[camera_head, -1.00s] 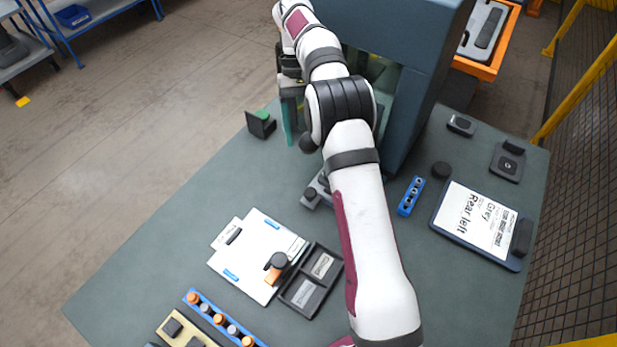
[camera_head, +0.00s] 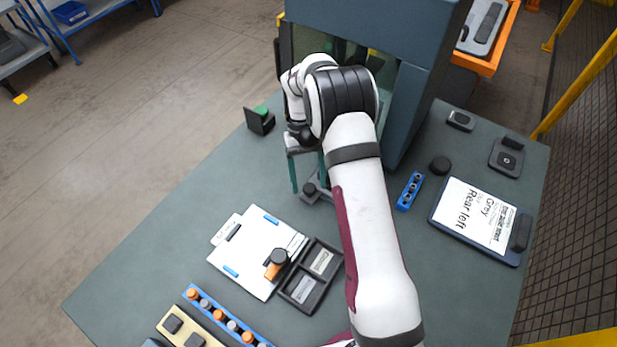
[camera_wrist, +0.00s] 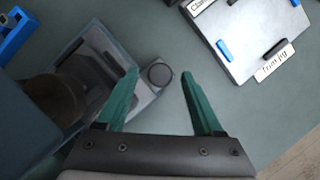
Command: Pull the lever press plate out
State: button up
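A light grey plate (camera_head: 322,187) with a round black knob (camera_head: 309,188) at its outer end sits low at the front of the blue-grey machine. My gripper (camera_head: 307,172) points down near this end, with its two green fingers apart. In the wrist view, the knob (camera_wrist: 159,74) shows between the tips of my open gripper (camera_wrist: 159,76), nearer the left finger. I cannot tell the height gap, and no grip is visible. The grey plate (camera_wrist: 146,95) runs left from the knob, partly behind the left finger. My arm hides much of it in the head view.
The blue-grey machine (camera_head: 410,95) stands behind. A blue holder (camera_head: 410,191) and a labelled board (camera_head: 475,220) lie to the right. A black stand with a green top (camera_head: 260,120) is to the left.

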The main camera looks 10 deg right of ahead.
grip_shut()
jog(key=shift+w, duration=0.1)
dwell(1.2)
